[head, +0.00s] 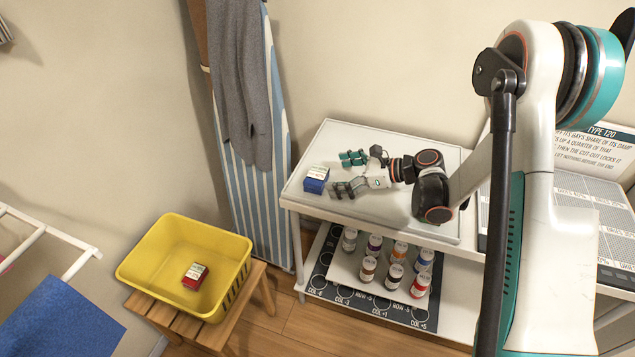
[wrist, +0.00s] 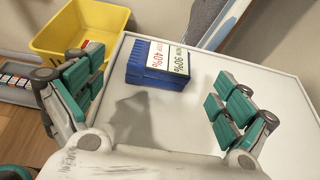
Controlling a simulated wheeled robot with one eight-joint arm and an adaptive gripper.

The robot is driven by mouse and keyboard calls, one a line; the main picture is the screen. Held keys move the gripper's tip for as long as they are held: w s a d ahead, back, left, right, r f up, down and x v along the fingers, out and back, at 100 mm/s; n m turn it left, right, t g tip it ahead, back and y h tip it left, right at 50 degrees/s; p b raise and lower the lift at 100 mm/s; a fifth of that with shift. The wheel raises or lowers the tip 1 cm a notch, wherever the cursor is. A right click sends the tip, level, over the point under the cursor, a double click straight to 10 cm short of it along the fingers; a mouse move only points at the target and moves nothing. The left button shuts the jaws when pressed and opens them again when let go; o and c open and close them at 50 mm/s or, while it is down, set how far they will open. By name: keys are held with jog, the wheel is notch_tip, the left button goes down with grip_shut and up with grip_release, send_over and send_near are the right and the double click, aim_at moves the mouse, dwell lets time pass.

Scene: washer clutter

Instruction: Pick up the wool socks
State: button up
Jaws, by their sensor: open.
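A small blue ribbed block with a white printed label, seemingly the wool socks (head: 315,184), lies near the left end of the white tabletop. My gripper (head: 342,174) is open and empty, just right of the block in the head view. In the wrist view the gripper (wrist: 158,104) has its teal-padded fingers spread wide, with the block ahead between them and apart from both.
A yellow basket (head: 148,262) holding a red labelled item (head: 195,276) stands on a wooden stool (head: 150,308) to the left. Several small bottles (head: 396,251) stand on the shelf below. A striped ironing board (head: 257,205) leans behind. The tabletop (head: 330,140) around the block is clear.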

aim_at(318, 174)
jog(key=shift+b+x, duration=1.4)
jog(key=shift+x, duration=2.05)
jog(key=shift+r, duration=0.2)
jog(key=shift+c, duration=0.2)
jog(key=c, duration=1.1)
